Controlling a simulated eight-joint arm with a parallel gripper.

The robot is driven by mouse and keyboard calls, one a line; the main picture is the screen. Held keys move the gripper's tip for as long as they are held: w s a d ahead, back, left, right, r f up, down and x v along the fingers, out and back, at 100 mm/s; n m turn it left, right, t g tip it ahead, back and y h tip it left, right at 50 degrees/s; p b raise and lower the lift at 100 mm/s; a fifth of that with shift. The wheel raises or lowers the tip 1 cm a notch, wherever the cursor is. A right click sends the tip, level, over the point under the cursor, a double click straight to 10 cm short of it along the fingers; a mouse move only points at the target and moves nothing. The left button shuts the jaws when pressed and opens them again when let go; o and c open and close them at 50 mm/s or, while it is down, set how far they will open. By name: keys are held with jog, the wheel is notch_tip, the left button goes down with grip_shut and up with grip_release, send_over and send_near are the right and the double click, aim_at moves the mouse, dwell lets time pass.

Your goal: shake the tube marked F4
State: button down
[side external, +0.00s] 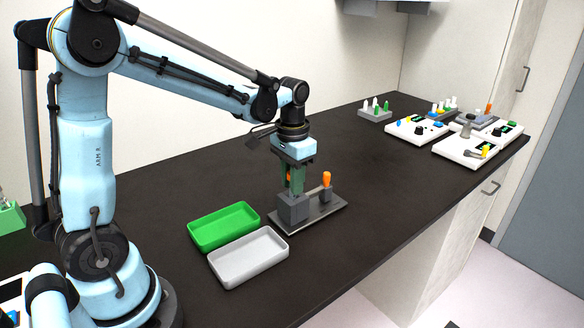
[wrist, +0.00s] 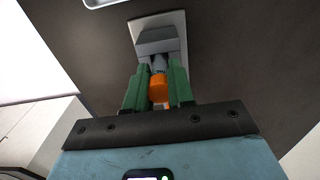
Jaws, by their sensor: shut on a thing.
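My gripper (side external: 294,190) points down over a grey block (side external: 292,209) on a flat metal plate (side external: 322,214). Its green fingers (wrist: 158,88) are shut on an orange-capped tube (wrist: 158,88), whose orange also shows between the fingers in the side external view (side external: 290,175). The tube's lower end meets the grey block in the wrist view; I cannot tell how deep it sits. A second orange-capped tube (side external: 327,180) stands upright in a smaller holder at the plate's right. No marking is readable on either tube.
A green tray (side external: 224,246) and a white tray (side external: 250,277) lie left of the plate. A rack with green and white tubes (side external: 375,115) stands at the back. Several white devices (side external: 465,150) sit at the far right. The counter between is clear.

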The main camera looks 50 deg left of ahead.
jog(key=shift+r, duration=0.7)
jog(key=shift+r, duration=3)
notch_tip(320, 180, up, 8)
